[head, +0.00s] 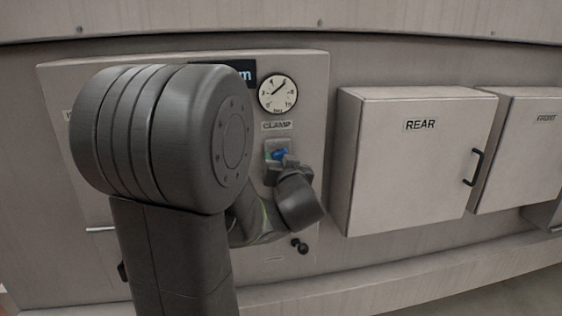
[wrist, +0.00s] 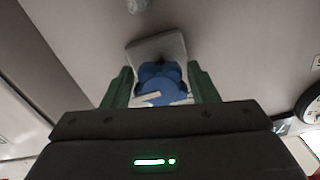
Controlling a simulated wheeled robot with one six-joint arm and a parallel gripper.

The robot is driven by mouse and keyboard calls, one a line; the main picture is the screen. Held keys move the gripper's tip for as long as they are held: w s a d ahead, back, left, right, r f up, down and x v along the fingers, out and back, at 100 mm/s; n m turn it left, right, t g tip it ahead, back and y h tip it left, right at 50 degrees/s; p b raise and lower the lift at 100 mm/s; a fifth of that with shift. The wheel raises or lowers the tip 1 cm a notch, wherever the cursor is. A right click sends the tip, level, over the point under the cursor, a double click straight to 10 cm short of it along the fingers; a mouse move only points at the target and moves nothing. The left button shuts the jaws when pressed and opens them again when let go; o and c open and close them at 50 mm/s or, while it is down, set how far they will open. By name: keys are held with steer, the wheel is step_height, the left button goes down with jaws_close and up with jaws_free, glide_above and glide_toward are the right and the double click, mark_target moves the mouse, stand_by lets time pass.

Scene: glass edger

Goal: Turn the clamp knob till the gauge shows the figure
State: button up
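The blue clamp knob (head: 280,155) sits on a light square plate under the CLAMP label (head: 276,126). In the wrist view the lobed knob (wrist: 160,78) with a pale bar on it lies between the two green fingers of my gripper (wrist: 161,88). Narrow gaps seem to show between the fingers and the knob, so the gripper looks open around it. In the head view my gripper (head: 284,169) is at the knob, its fingers mostly hidden. The round gauge (head: 277,93) is above the label, its needle pointing to the upper right. Its figures are too small to read.
A dark display (head: 246,72) left of the gauge is mostly hidden by my arm; only a blue "m" shows. A black knob (head: 299,246) is lower on the panel. The REAR cabinet (head: 410,170) juts out at right, with the FRONT cabinet (head: 530,150) beyond.

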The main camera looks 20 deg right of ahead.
steer(key=c, duration=0.5)
steer(key=n+b, duration=0.2)
steer(key=b, duration=0.1)
steer(key=shift+f, duration=0.25)
steer(key=n+b, duration=0.2)
steer(key=n, duration=0.1)
steer(key=shift+d+r, duration=0.1)
steer(key=shift+r+n, duration=0.2)
steer(key=shift+n, duration=0.1)
steer(key=o, duration=1)
steer(key=v, duration=1.4)
steer(key=shift+d+f, duration=0.1)
steer(key=shift+w, duration=0.2)
